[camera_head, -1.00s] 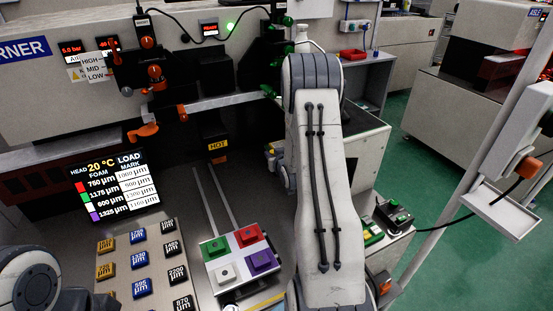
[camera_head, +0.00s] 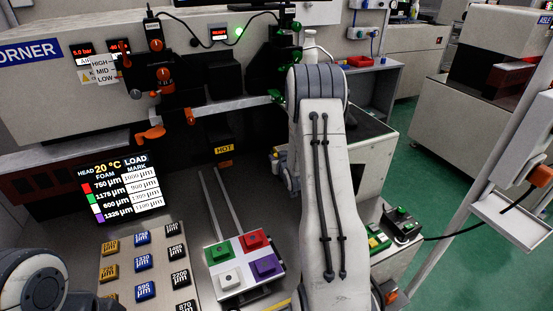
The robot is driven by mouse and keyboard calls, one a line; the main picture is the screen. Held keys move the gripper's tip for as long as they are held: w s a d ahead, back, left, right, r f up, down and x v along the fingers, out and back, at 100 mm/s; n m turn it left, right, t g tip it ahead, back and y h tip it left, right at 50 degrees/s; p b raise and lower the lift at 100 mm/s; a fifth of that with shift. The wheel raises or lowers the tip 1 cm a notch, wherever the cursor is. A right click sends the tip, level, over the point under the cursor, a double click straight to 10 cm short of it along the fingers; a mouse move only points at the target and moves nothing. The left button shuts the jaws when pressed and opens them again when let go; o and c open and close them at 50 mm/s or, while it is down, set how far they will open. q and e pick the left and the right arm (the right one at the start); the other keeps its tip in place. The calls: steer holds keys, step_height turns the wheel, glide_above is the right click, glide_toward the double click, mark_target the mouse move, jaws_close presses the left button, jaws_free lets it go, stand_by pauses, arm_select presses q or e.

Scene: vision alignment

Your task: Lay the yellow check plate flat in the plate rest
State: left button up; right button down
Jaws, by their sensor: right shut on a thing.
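My right arm (camera_head: 330,200) rises through the middle of the camera_head view, its elbow bent away over the bench. My right gripper (camera_head: 279,158) is small and mostly hidden behind that arm, left of it. It is shut, with a small yellowish piece showing there; the rest of what it holds is hidden. I cannot make out the plate's full shape or tilt. I cannot pick out the plate rest for certain. Only a rounded joint of my left arm shows at the lower left; the left gripper is out of view.
A white tray with red, green, white and purple blocks (camera_head: 230,278) stands left of my right arm. A board of labelled blocks (camera_head: 122,276) lies further left, below a black display (camera_head: 125,186). A machine with orange knobs (camera_head: 164,74) spans the back. A switch box (camera_head: 401,222) stands right.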

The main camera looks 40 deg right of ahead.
steer(key=shift+f+b, duration=0.3)
steer(key=shift+b, duration=0.05)
stand_by(0.4)
steer(key=c, duration=0.6)
jaws_free()
steer(key=shift+o, duration=0.2)
steer(key=shift+s, duration=0.1)
steer(key=v, duration=1)
steer(key=shift+b, duration=0.35)
